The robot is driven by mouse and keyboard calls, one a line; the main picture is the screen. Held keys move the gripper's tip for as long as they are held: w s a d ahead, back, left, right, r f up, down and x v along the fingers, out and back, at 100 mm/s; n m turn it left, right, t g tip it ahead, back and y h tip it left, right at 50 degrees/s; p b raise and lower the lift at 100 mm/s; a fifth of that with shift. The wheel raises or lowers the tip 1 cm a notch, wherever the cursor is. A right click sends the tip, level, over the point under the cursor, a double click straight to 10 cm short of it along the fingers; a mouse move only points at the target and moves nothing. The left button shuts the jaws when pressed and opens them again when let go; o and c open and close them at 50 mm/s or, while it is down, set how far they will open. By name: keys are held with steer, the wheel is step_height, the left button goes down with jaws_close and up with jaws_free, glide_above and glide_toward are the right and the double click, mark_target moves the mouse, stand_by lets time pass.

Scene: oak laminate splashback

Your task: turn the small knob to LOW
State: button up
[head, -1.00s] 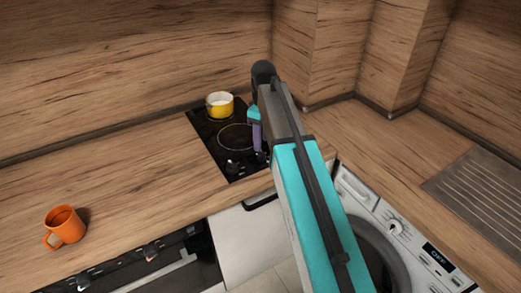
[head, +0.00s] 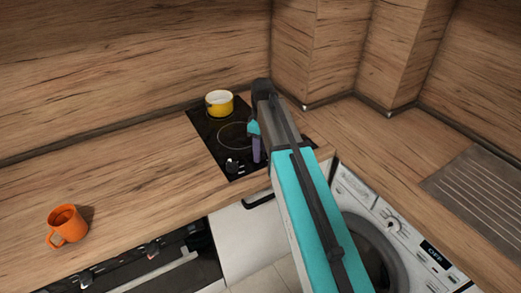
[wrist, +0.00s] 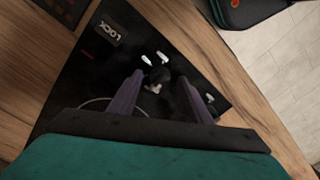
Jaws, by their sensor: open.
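The black hob (head: 215,130) is set in the counter below the splashback. A dark knob (wrist: 158,77) shows in the wrist view with white marks around it; I cannot read a LOW label. My gripper (wrist: 161,80) is open, with one purple-grey finger on each side of this knob; I cannot tell whether they touch it. In the head view my gripper (head: 256,150) is over the hob's front right part and hides what is behind it. Another knob (head: 233,166) shows at the hob's front edge, left of my gripper.
A yellow pot (head: 220,103) stands at the back of the hob. An orange mug (head: 67,225) stands on the counter at left. A washing machine (head: 392,226) is under the right counter. The middle counter is clear.

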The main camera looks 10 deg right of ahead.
steer(key=c, duration=1)
steer(key=shift+a, duration=0.1)
steer(key=shift+c, duration=0.2)
steer(key=shift+m, duration=0.3)
steer(key=m, duration=0.9)
steer(key=o, duration=1)
steer(key=shift+d, duration=0.2)
steer(key=shift+o, duration=0.2)
steer(key=shift+r, duration=0.1)
